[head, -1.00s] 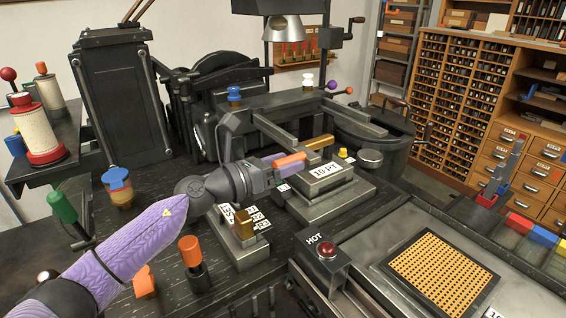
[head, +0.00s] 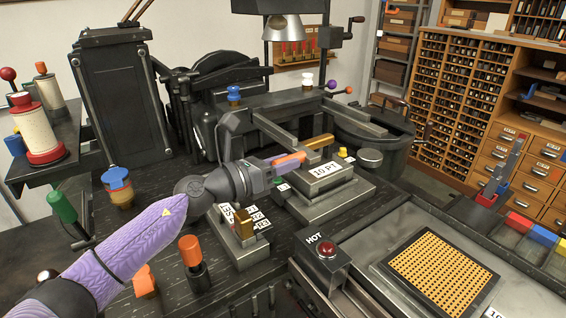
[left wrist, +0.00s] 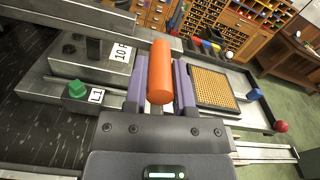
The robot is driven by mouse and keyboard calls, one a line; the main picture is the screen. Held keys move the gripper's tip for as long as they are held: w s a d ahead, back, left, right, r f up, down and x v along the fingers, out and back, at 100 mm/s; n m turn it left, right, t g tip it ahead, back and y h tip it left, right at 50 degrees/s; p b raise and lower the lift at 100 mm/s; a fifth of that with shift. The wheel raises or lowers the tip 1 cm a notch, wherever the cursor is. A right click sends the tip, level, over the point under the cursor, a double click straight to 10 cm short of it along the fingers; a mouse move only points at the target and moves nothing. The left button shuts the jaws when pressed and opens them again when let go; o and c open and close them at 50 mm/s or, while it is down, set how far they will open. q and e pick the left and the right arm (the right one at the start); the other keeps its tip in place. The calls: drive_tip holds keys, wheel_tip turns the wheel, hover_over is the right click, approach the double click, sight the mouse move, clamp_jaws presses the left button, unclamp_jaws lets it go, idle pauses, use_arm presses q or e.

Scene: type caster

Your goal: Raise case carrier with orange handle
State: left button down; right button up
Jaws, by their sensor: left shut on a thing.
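The orange handle (head: 291,159) is a short round bar. It lies between the purple fingers of my left gripper (head: 280,163), which is shut on it beside the 10 PT block (head: 326,172). In the left wrist view the orange handle (left wrist: 160,75) stands out between the two purple fingers (left wrist: 160,88). The carrier body that the handle belongs to cannot be clearly made out; the gripper hides part of that spot. My right gripper is in neither view.
A green knob (left wrist: 77,89) sits near the L1 label. A hot plate with a yellow dotted grid (head: 440,270) and a red button (head: 327,250) lies at the right front. An orange-topped post (head: 190,252) stands near my left forearm. Machine arms (head: 290,140) stand behind the gripper.

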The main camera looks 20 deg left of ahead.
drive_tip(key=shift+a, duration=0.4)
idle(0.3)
